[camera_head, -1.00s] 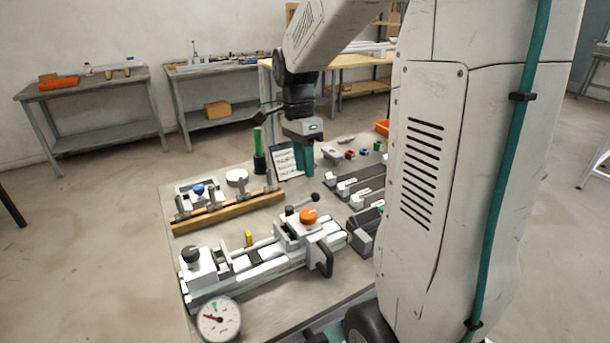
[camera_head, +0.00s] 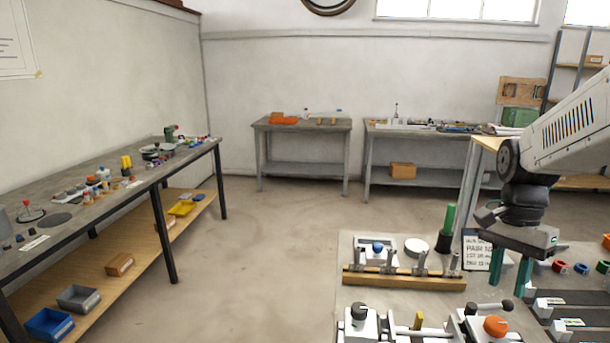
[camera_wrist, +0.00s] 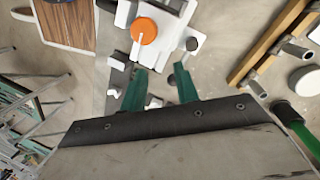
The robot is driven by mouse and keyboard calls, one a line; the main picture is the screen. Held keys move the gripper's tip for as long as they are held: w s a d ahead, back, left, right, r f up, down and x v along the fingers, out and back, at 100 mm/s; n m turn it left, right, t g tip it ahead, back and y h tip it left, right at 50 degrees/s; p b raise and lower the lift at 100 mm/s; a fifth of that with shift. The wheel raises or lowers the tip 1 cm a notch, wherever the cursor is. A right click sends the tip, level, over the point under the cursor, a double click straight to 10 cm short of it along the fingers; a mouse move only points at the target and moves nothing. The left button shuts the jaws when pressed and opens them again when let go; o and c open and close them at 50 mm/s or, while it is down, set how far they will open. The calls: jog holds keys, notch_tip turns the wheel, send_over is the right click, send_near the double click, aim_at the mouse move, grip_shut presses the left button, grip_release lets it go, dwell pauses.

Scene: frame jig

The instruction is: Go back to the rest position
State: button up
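My gripper (camera_head: 508,283) hangs over the jig bench at the lower right of the head view. Its two green fingers stand apart with nothing between them. In the wrist view my gripper (camera_wrist: 160,67) also shows its fingers spread and empty. The white clamp fixture with an orange knob (camera_head: 495,326) lies in front of the gripper, cut off by the bottom edge of the head view. The orange knob also shows in the wrist view (camera_wrist: 144,31), beyond the fingertips.
On the jig bench (camera_head: 350,248) are a wooden rail with metal posts (camera_head: 400,281), a green-handled tool (camera_head: 446,225), a printed card (camera_head: 470,251) and colored rings (camera_head: 560,267). A long side bench (camera_head: 100,200) stands left. Open floor (camera_head: 260,250) lies between the benches.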

jog(key=s+a+r+n+t, duration=0.4)
jog(key=s+a+n, duration=0.9)
jog(key=s, duration=0.2)
jog(key=w+d+f+m+g, duration=0.1)
jog(key=w+d+m, duration=0.2)
jog(key=w, duration=0.1)
jog(key=w+d+f+m+g, duration=0.1)
jog(key=w+d+m, duration=0.2)
jog(key=w+d, duration=0.1)
jog(key=w+d+f+m+g, duration=0.1)
jog(key=w+d+m, duration=0.2)
jog(key=w, duration=0.1)
jog(key=shift+d+f+g, duration=0.1)
jog(key=shift+d+g, duration=0.15)
jog(key=shift+g, duration=0.15)
jog(key=w+d+m, duration=0.1)
jog(key=m, duration=0.1)
jog(key=w+d+f+m, duration=0.1)
jog(key=w+d, duration=0.1)
jog(key=w+d+m, duration=0.1)
jog(key=m, duration=0.1)
jog(key=shift+w+d+f+m, duration=0.15)
jog(key=shift+w+f+m, duration=0.15)
jog(key=shift+w, duration=0.05)
jog(key=f+m, duration=0.3)
jog(key=f, duration=0.1)
jog(key=f+m, duration=0.2)
jog(key=shift+w+d+f+m, duration=0.3)
jog(key=shift+d+f, duration=0.05)
